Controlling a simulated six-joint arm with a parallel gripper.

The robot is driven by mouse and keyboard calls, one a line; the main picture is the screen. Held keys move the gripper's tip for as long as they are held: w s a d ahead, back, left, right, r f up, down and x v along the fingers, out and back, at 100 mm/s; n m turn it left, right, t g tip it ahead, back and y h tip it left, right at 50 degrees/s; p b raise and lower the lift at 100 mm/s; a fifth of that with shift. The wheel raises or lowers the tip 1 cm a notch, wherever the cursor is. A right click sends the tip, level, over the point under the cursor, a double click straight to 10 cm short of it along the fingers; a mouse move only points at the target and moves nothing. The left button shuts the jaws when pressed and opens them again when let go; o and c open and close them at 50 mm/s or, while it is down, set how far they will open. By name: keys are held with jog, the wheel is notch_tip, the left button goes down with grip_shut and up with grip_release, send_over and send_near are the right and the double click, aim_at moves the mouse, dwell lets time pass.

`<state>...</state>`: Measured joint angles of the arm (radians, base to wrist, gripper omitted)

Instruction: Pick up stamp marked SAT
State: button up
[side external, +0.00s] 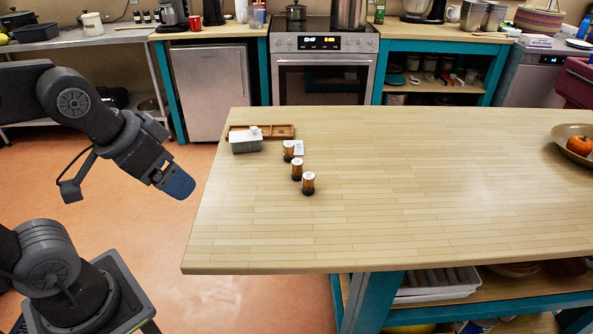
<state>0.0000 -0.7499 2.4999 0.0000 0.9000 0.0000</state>
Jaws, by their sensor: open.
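Three small stamps stand upright in a slanting row on the left part of the wooden worktop (420,200). Each has a brown body, a dark base and a pale top. The back stamp (288,152), the middle stamp (297,171) and the front stamp (308,184) are close together but apart. Their markings are too small to read, so I cannot tell which is marked SAT. My gripper (178,184), with a blue end, is open and empty. It hangs left of the worktop's edge, well apart from the stamps, pointing down and right.
A grey box with a white lid (244,141) and a shallow wooden tray (275,131) are behind the stamps. A white card (299,146) lies beside the back stamp. A bowl (560,146) holding a pumpkin (579,146) is at the far right. The worktop's middle is clear.

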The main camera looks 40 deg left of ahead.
jog(key=c, duration=0.5)
jog(key=n+g+y, duration=0.3)
jog(key=n+g, duration=0.1)
jog(key=n, duration=0.7)
send_over(297, 161)
jog(key=s+d, duration=0.2)
jog(key=d, duration=0.2)
notch_tip(297, 161, down, 6)
jog(key=x, duration=0.8)
jog(key=shift+a+f, duration=0.15)
jog(key=shift+a+x, duration=0.15)
jog(key=shift+x, duration=1.2)
jog(key=shift+a+x, duration=0.1)
jog(key=shift+x, duration=1.25)
